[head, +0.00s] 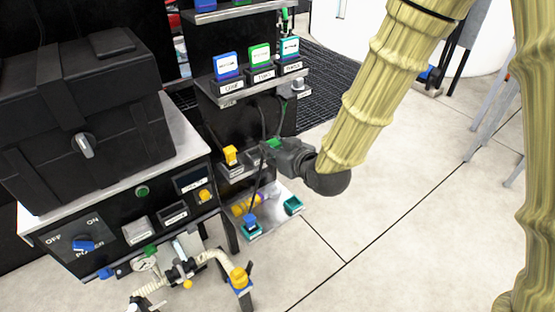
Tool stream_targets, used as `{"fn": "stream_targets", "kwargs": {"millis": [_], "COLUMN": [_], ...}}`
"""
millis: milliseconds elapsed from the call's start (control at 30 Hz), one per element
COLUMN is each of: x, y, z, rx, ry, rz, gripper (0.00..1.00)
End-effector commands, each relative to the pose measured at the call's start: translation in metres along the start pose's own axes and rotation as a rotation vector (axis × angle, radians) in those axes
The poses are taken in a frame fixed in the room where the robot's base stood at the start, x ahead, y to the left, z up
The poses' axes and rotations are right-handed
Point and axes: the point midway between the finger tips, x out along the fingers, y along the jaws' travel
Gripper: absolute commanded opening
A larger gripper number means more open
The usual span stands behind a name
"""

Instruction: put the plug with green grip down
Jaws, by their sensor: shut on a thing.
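My gripper (271,153) reaches in from the upper right, beside the black rack. It is shut on the plug with green grip (274,143), of which a small green part shows at the fingertips. The gripper hides the rest of the plug. A dark cable hangs down near the fingertips. The gripper is over the lower part of the rack, close to a plug with a yellow grip (230,154) on its left. I cannot tell whether the green plug touches anything beneath.
A low shelf below holds a blue-topped piece (250,222), a yellow piece (243,206) and a teal holder (293,205). Upper shelf (250,86) carries blue, green and teal labelled blocks. A black case (80,120) sits on the control cabinet at left.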

Motion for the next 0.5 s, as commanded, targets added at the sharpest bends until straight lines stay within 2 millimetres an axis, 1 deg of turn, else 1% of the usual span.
{"fn": "stream_targets", "kwargs": {"millis": [33, 167, 267, 367, 500], "x": [0.004, 0.006, 0.008, 0.015, 0.035], "y": [-0.003, -0.010, -0.011, -0.006, 0.011], "z": [0.009, 0.014, 0.014, 0.011, 0.006], "rx": [-0.007, -0.020, -0.025, -0.027, -0.026], "ry": [0.002, 0.000, 0.000, 0.002, 0.002], "rz": [-0.016, -0.049, -0.060, -0.064, -0.063], "gripper": [0.00, 0.00, 0.00, 0.00, 0.00]}}
